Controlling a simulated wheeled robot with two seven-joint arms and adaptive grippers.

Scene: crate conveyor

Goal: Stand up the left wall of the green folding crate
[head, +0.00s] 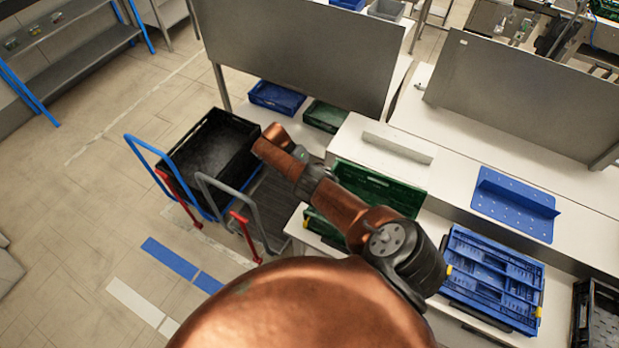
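The green folding crate (404,199) is on the white table in the middle of the head view. Its long dark green far side stands up. A green edge with a small yellow part (312,222) shows at its near left, below my arm. One of my copper and black arms crosses in front of the crate and hides much of its middle and left. I cannot tell from this view whether its left wall is up or folded. Neither gripper can be made out; the visible arm's far end shows only copper and black links.
Flattened blue crates (492,278) lie right of the green crate. A blue perforated bracket (514,204) is on the counter behind. A black crate (212,158) sits on a cart with blue and grey handles at left. Another black crate (603,320) is at lower right. Open floor lies left.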

